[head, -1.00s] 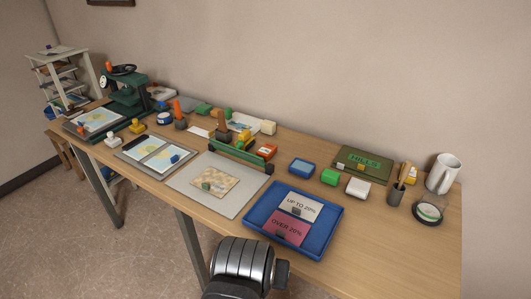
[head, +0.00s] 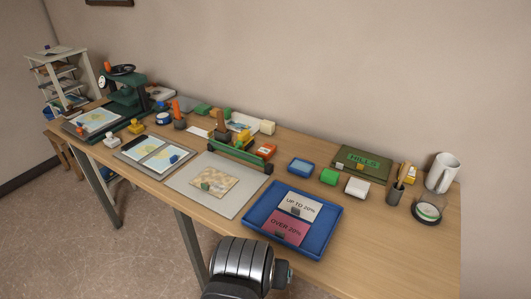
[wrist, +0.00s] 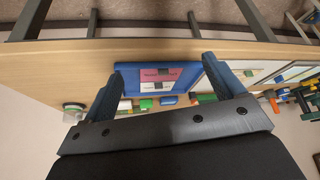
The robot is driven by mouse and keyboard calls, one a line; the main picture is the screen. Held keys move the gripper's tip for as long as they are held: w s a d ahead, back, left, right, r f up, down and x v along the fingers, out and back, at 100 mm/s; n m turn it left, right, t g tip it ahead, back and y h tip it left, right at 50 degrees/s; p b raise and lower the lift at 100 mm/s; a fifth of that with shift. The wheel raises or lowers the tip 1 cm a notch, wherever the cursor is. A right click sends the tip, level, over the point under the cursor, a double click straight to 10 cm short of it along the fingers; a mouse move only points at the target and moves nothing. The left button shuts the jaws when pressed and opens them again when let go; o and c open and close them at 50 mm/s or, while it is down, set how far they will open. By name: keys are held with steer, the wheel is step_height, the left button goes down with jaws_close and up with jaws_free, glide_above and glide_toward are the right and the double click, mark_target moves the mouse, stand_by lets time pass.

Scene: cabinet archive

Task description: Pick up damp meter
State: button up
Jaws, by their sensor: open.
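I cannot tell for certain which item is the damp meter; a small orange-red block with a pale face (head: 265,151), just behind the green rail, may be it. My gripper (wrist: 163,63) is open and empty in the wrist view, its two fingers spread across the view of the blue tray. In the head view only my wrist shows at the bottom edge, in front of the table; the fingers are hidden there.
The blue tray (head: 256,233) holds a white "UP TO 20%" card (head: 299,204) and a pink "OVER 20%" card (head: 284,227). A green rail (head: 237,155) stands behind the grey mat (head: 180,184). The front right tabletop is clear.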

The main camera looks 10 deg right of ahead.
steer(key=shift+o, duration=0.6)
steer(key=w+d+r+n+g+y, duration=0.1)
steer(key=w+d+r+n, duration=0.3)
steer(key=w+r, duration=0.75)
steer(key=w+d+r+n+g, duration=0.15)
steer(key=w+d+r, duration=0.55)
steer(key=w, duration=0.7)
steer(key=n+g+y, duration=0.1)
steer(key=n+g, duration=0.2)
steer(key=n, duration=0.5)
glide_above(266, 148)
steer(key=shift+t, duration=0.25)
steer(key=f, duration=1.6)
steer(key=s+f, duration=0.1)
steer(key=f, duration=0.7)
steer(key=shift+d, duration=0.3)
steer(key=shift+w+a+f, duration=0.1)
steer(key=shift+w+f, duration=0.05)
steer(key=shift+f, duration=0.75)
steer(key=shift+w+a+f, duration=0.1)
steer(key=shift+a+f, duration=0.05)
steer(key=shift+f, duration=0.75)
steer(key=shift+w+a+f, duration=0.1)
steer(key=shift+w+f, duration=0.05)
steer(key=shift+f, duration=0.75)
steer(key=c, duration=1.1)
